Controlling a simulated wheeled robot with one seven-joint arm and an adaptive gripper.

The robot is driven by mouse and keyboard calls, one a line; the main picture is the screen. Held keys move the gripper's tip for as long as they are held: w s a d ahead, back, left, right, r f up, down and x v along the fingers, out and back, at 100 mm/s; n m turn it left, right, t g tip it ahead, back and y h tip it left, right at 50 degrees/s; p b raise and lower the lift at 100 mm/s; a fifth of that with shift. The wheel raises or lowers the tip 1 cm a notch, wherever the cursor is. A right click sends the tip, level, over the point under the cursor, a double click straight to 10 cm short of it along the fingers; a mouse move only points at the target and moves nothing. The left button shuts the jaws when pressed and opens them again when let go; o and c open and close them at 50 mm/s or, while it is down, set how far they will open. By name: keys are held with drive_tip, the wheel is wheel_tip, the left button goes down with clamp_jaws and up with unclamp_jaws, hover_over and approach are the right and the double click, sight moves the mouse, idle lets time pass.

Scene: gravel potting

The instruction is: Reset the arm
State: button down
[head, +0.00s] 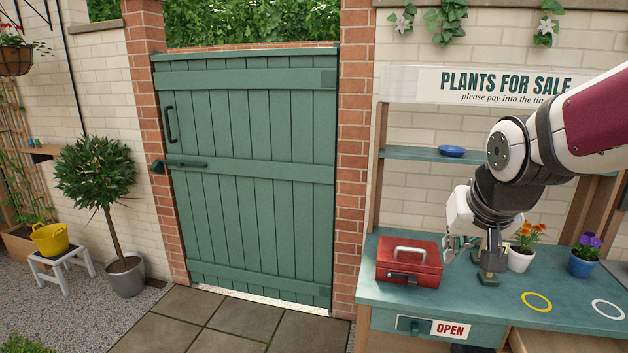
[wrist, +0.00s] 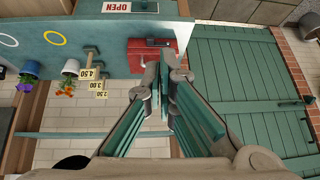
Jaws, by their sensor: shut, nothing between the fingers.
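My gripper (head: 453,244) hangs from my bent arm at the right of the head view, by the teal stall counter (head: 388,292). It looks to be just right of the red cash tin (head: 409,264), near the wooden price holder; I cannot tell the exact gap. In the wrist view my gripper's fingers (wrist: 166,76) come together in the middle and hold nothing. The wrist picture is upside down, with the red tin (wrist: 148,50) beyond the fingertips. My arm hides part of the stall's back wall.
A white pot with orange flowers (head: 521,259) and a blue pot with purple flowers (head: 583,263) stand on the counter. Yellow (head: 537,301) and white (head: 608,309) rings mark bare counter. A blue dish (head: 452,151) sits on the shelf. A shut green gate (head: 250,180) stands left.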

drive_tip(key=s+a+n, duration=0.1)
drive_tip(key=s+a, duration=0.1)
drive_tip(key=s, duration=0.8)
drive_tip(key=s+a+r+n+g, duration=0.1)
drive_tip(key=s+a, duration=0.1)
drive_tip(key=s, duration=0.7)
drive_tip(key=shift+s+a+r+y, duration=0.15)
drive_tip(key=shift+s+r+y, duration=0.05)
drive_tip(key=shift+s+y, duration=0.15)
